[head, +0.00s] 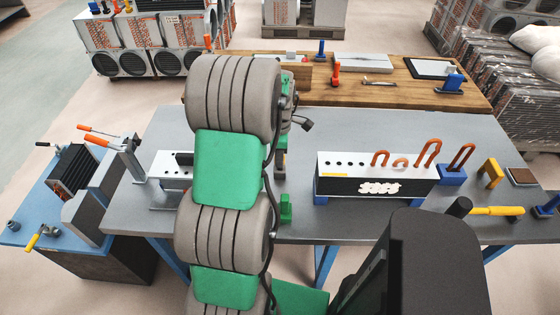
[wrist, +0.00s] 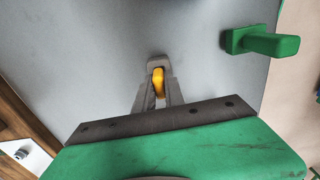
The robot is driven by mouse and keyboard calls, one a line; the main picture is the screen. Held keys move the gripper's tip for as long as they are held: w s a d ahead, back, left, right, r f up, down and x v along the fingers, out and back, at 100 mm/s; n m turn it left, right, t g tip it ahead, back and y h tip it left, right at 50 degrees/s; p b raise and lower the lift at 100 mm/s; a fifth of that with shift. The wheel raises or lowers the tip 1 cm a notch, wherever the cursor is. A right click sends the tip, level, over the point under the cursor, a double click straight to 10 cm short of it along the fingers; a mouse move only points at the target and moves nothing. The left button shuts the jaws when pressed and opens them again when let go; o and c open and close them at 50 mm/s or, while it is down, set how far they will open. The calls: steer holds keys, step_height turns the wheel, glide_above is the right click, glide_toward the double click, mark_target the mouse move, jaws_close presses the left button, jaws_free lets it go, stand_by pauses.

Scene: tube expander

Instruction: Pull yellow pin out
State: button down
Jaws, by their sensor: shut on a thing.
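The yellow pin (wrist: 158,82) shows as a small rounded yellow piece between my fingertips in the wrist view. My gripper (wrist: 159,72) is shut on it, above a plain grey surface. How far the pin reaches below the fingers, and whether it sits in anything, I cannot tell. In the head view my own arm covers most of the area around the gripper. A small green block (wrist: 262,42) stands to the right of the fingers, apart from them; it also shows in the head view (head: 286,208).
A white-and-black holder with orange bent tubes (head: 375,178) stands on the grey table (head: 300,126) to the right. A lever device (head: 125,155) is at left. A wooden bench (head: 400,92) lies behind.

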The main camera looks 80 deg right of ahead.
steer(key=shift+r+p, duration=0.45)
steer(key=shift+r, duration=0.2)
stand_by(0.6)
steer(key=shift+r+p, duration=3.1)
steer(key=shift+r, duration=1.65)
